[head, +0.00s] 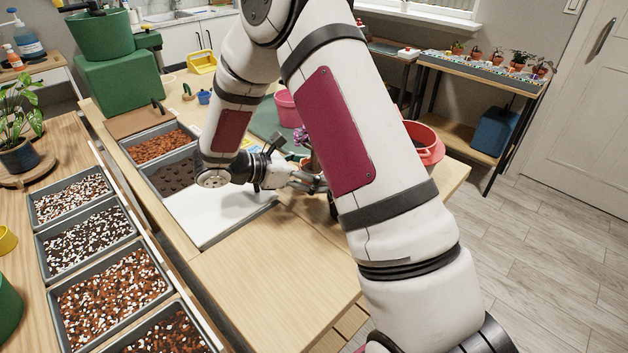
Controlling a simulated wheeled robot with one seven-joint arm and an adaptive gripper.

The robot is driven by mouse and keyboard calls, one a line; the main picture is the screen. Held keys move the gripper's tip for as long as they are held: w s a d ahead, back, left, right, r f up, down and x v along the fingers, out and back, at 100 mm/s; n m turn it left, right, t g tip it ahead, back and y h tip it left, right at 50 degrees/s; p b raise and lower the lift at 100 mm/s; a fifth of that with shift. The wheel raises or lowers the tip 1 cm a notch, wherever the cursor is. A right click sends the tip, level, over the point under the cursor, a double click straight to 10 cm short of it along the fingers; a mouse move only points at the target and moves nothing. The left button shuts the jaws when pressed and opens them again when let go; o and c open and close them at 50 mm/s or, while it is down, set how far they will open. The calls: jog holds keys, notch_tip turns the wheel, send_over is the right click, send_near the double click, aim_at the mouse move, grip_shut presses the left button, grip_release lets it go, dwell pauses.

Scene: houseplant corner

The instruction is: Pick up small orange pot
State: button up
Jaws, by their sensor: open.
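My gripper (312,182) is low over the middle of the wooden table, its fingers pointing right. Its jaws are open, and their tips are partly hidden by my forearm. A plant with purple flowers (300,136) stands just behind the gripper. An orange-brown pot edge (305,164) shows below this plant, close to the fingers; I cannot tell whether they touch it. Several small orange-brown pots with plants (518,66) stand in a long tray on the far right shelf. I cannot tell which pot is the small orange one.
A white board (212,217) lies under my wrist. Trays of potting mix (110,295) line the table's left side. The table's front part (275,280) is clear.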

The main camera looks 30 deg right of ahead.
jog(key=shift+d, duration=0.15)
jog(key=c, duration=1)
notch_tip(320, 180, up, 9)
jog(key=shift+r+p, duration=0.15)
jog(key=shift+p, duration=0.4)
jog(key=shift+f+b, duration=1.05)
jog(key=shift+f, duration=0.85)
